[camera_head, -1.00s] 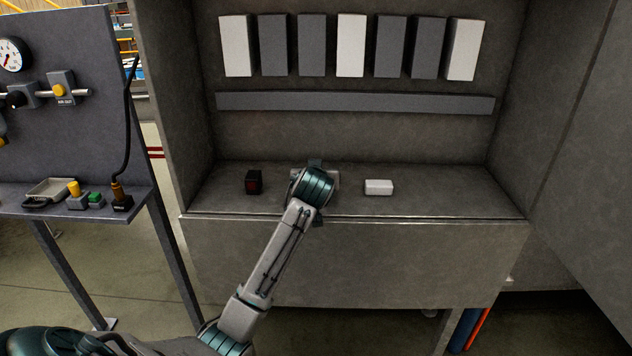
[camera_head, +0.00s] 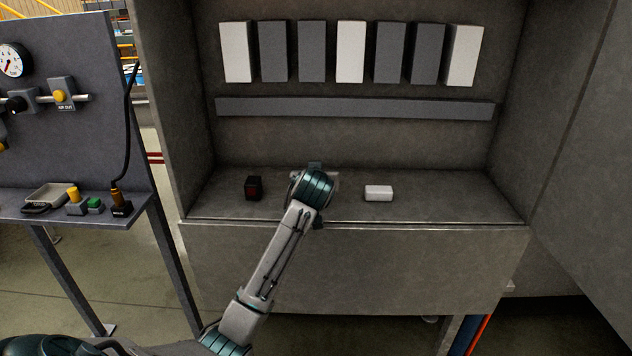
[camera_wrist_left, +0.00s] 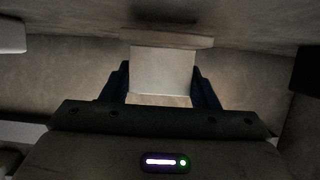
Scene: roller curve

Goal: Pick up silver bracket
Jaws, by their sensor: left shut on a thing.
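The silver bracket (camera_wrist_left: 163,70) is a pale, L-shaped piece with a flat face and a wider flange along its far edge. In the left wrist view it sits between the two dark fingers of my left gripper (camera_wrist_left: 162,88), which is shut on it. In the head view my left wrist hides most of the gripper; a small pale part of the bracket (camera_head: 332,180) shows at its right side, over the bench shelf. I cannot tell if the bracket touches the shelf. My right gripper is in neither view.
On the shelf (camera_head: 440,206), a dark block with a red face (camera_head: 254,188) stands left of my wrist and a white box (camera_head: 378,193) lies right. Side walls and a grey bar (camera_head: 355,108) bound the recess. A panel with a gauge (camera_head: 12,60) stands left.

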